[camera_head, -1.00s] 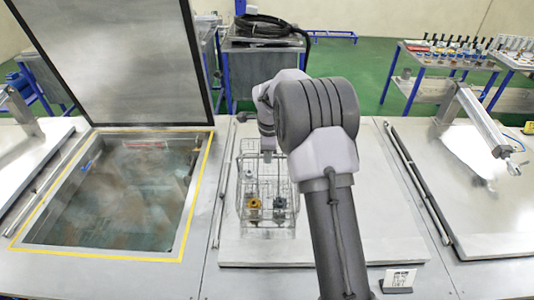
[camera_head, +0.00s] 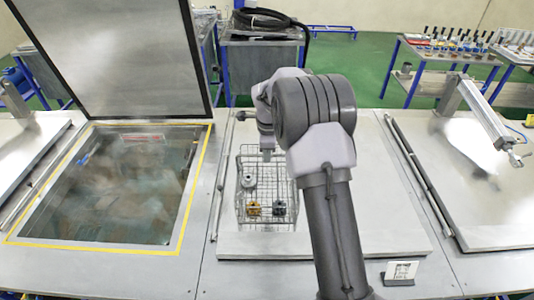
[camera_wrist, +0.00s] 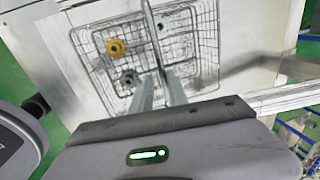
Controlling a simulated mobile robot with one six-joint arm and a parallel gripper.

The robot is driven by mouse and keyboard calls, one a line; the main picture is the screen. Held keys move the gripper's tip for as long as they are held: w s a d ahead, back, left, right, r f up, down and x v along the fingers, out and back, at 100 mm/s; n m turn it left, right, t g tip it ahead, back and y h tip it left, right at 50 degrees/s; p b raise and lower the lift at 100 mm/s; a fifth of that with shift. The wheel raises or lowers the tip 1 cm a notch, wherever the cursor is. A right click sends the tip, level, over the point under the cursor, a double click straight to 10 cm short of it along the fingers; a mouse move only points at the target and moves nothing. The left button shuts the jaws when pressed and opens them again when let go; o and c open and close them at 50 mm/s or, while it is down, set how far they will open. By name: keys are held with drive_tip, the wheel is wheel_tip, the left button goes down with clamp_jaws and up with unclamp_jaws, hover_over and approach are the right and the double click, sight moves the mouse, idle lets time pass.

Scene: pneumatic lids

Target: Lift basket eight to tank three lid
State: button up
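The wire basket (camera_head: 268,223) stands over the flat metal lid (camera_head: 235,243) right of the open tank in the head view. It holds yellow and dark round parts and a pale part behind them. In the wrist view the basket (camera_wrist: 206,55) lies beyond the fingers, with a yellow part (camera_wrist: 116,47) and a grey part (camera_wrist: 129,80) inside. My gripper (camera_wrist: 159,75) has its fingers close together around a thin bar, seemingly the basket's handle. My gripper (camera_head: 267,156) hangs at the basket's top in the head view. I cannot tell whether the basket touches the lid.
At left, the open tank (camera_head: 125,240) has a yellow border, with its raised lid (camera_head: 120,60) behind. A small sign (camera_head: 402,272) stands at the front right. Another closed lid (camera_head: 490,215) with a cylinder arm (camera_head: 490,115) lies farther right.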

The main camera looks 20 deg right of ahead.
drive_tip(key=shift+o, duration=1.1)
drive_tip(key=shift+s, duration=0.1)
drive_tip(key=s+a+r+p, duration=0.1)
drive_tip(key=s+r+p, duration=0.2)
drive_tip(key=r+p, duration=0.8)
wheel_tip(320, 180, up, 18)
drive_tip(key=shift+r, duration=0.1)
